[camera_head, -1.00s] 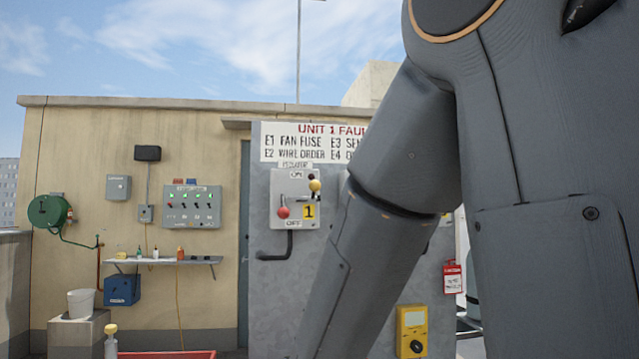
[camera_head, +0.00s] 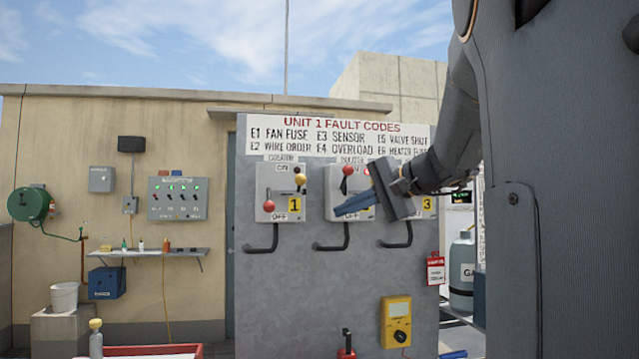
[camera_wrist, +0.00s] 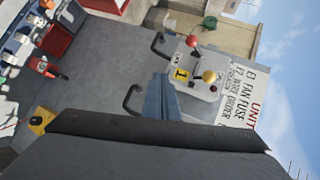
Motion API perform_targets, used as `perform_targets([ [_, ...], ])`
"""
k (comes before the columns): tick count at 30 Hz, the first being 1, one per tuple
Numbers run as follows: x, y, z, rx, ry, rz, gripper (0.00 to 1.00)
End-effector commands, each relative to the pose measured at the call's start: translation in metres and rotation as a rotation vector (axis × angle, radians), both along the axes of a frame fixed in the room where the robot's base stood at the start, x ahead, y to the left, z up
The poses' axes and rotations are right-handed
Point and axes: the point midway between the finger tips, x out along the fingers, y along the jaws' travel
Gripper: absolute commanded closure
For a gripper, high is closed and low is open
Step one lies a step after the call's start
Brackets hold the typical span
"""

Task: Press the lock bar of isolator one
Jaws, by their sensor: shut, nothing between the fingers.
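Isolator one (camera_head: 262,188) is a pale grey box marked 1 on the grey panel, with ON above and OFF below. Its red knob (camera_head: 268,206) is low, near OFF, and a yellow knob (camera_head: 300,179) sits at its upper right. I cannot tell for sure which part is the lock bar. My gripper (camera_head: 338,210) is shut and empty, its blue fingers pointing left, in front of isolator two (camera_head: 334,180) and to the right of isolator one. In the wrist view, isolator one (camera_wrist: 206,94) lies just beyond the fingertips (camera_wrist: 158,76), apparently apart from them.
My gripper partly hides isolators two and three; the yellow 3 label (camera_head: 428,201) shows. Bent dark pipes (camera_head: 262,248) run below the boxes. A yellow meter (camera_head: 396,322) and red tag (camera_head: 435,270) are lower on the panel. A shelf (camera_head: 150,252) stands at left.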

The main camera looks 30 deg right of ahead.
Motion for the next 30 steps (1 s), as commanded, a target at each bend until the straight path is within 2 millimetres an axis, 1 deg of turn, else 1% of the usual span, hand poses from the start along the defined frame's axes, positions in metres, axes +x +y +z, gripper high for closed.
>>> perform_targets([
  [1,-0.005,-0.017,0.032,0.01,-0.066,-0.026,1.0],
  [3,-0.011,-0.03,0.065,0.024,-0.137,-0.045,1.0],
  [6,-0.018,-0.04,0.093,0.034,-0.197,-0.058,1.0],
  [8,-0.02,-0.043,0.1,0.037,-0.214,-0.061,1.0],
  [11,-0.021,-0.044,0.104,0.038,-0.224,-0.061,1.0],
  [18,-0.02,-0.043,0.103,0.039,-0.221,-0.061,1.0],
  [22,-0.014,-0.041,0.102,0.04,-0.22,-0.059,1.0],
  [26,0.002,-0.035,0.1,0.04,-0.218,-0.057,1.0],
  [30,0.028,-0.027,0.097,0.04,-0.218,-0.056,1.0],
])
